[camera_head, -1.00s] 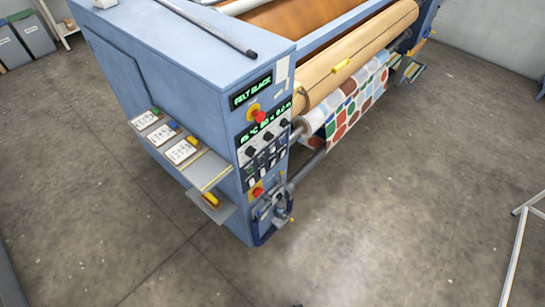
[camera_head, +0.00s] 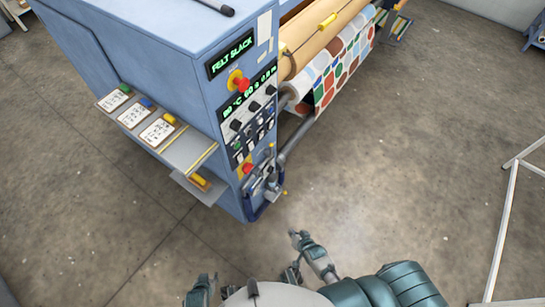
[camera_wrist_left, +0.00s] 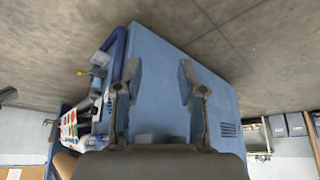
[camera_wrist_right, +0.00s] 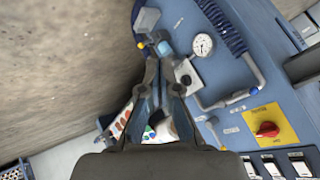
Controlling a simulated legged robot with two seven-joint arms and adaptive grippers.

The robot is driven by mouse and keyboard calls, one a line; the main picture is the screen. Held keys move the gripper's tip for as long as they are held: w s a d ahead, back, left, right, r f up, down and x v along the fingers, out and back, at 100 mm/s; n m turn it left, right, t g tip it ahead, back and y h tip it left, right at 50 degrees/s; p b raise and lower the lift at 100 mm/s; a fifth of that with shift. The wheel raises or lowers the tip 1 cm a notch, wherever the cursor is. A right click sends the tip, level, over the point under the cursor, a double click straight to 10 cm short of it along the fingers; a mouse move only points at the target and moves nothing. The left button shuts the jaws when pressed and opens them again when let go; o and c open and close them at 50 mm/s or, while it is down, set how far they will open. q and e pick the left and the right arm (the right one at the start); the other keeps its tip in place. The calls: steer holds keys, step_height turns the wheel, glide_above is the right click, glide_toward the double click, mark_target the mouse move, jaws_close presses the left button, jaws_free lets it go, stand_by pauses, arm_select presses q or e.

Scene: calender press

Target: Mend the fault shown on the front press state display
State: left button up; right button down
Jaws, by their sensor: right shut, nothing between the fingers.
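The front display (camera_head: 231,58) on the blue press reads "FELT SLACK" in green letters. Below it are a red knob (camera_head: 241,83), a second green readout (camera_head: 249,92) and rows of dark knobs and switches. Low on the same face is an air unit (camera_head: 266,184); the right wrist view shows its round gauge (camera_wrist_right: 203,45) and coiled blue hose (camera_wrist_right: 222,25). My left gripper (camera_wrist_left: 160,78) is open and empty, facing the press's blue side. My right gripper (camera_wrist_right: 164,65) is shut and empty, before the air unit; whether it touches anything is unclear.
A side shelf (camera_head: 190,150) holds cards with green, blue and yellow blocks; a lower ledge (camera_head: 198,190) holds a yellow item. The patterned cloth roll (camera_head: 335,75) runs to the right. A white frame (camera_head: 505,220) stands at right. Floor (camera_head: 390,190) between is clear.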

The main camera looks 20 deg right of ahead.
arm_select(q)
steer(key=w+d+r+t+b, duration=0.1)
steer(key=w+r+t+b, duration=0.1)
steer(key=r, duration=0.7)
steer(key=w+d+r+t+h+b, duration=0.1)
steer(key=w+r+b, duration=0.3)
steer(key=r, duration=0.5)
steer(key=shift+w+r+t, duration=0.15)
steer(key=shift+w+t, duration=0.15)
steer(key=shift+t, duration=0.6)
arm_select(e)
steer(key=w+d+r+m+t, duration=0.1)
steer(key=w+r+m+t, duration=0.8)
steer(key=w+r, duration=0.7)
steer(key=r+m, duration=0.1)
steer(key=m, duration=0.1)
steer(key=shift+w+d+r+m+h, duration=0.2)
steer(key=shift+d+m+h, duration=0.1)
steer(key=shift+m, duration=0.1)
arm_select(q)
steer(key=w+d+r+t+h+b, duration=0.2)
steer(key=w+r+t+b, duration=0.1)
steer(key=w+r+t, duration=0.2)
step_height(320, 180, up, 3)
steer(key=shift+w+d+f+t, duration=0.15)
steer(key=shift+d+t, duration=0.2)
steer(key=shift+t, duration=0.45)
arm_select(e)
steer(key=w+a, duration=0.1)
steer(key=w, duration=1.3)
